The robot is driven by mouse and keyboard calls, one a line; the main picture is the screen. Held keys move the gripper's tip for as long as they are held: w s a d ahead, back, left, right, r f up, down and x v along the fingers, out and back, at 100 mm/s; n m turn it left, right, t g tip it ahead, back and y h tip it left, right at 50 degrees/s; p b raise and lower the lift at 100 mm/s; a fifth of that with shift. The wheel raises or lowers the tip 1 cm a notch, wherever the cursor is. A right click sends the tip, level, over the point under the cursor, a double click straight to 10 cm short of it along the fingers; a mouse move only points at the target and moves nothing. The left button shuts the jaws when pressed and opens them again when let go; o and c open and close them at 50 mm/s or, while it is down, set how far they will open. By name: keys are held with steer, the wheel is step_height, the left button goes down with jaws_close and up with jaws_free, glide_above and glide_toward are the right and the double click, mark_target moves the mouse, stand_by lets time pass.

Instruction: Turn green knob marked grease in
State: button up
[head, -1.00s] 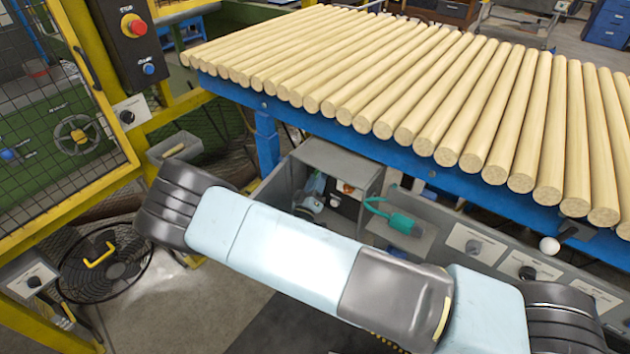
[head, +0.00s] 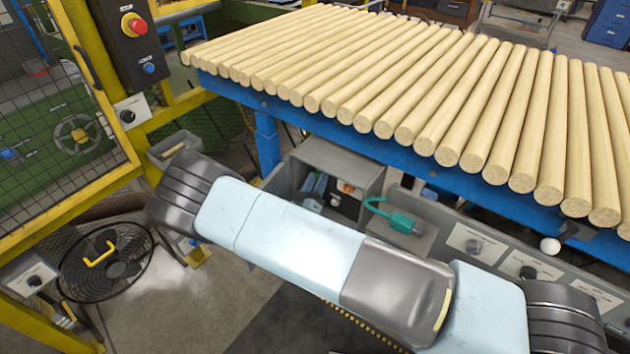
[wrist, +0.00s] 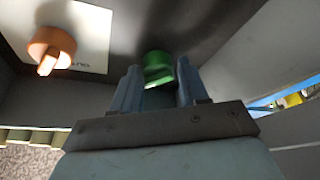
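The green knob (wrist: 156,66) is at the top centre of the wrist view, on a dark panel. My gripper (wrist: 158,74) is open, with one finger to the left of the knob and one to the right. Small gaps seem to show on both sides, and I cannot tell whether either finger touches it. The knob's marking is hidden. In the head view I cannot make out the green knob; my arm crosses in front of the grey open-fronted box (head: 345,152).
An orange knob (wrist: 52,48) on a white label is left of the green one; it also appears inside the box in the head view (head: 347,187). A teal padlock-like object (head: 403,222) sits right of the box. Wooden rods (head: 400,85) lie on the blue rack above.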

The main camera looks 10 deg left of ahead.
steer(key=o, duration=0.4)
steer(key=shift+r, duration=0.1)
steer(key=shift+s, duration=0.1)
steer(key=v, duration=1.3)
steer(key=shift+s+a+f, duration=0.1)
steer(key=shift+s+f, duration=0.15)
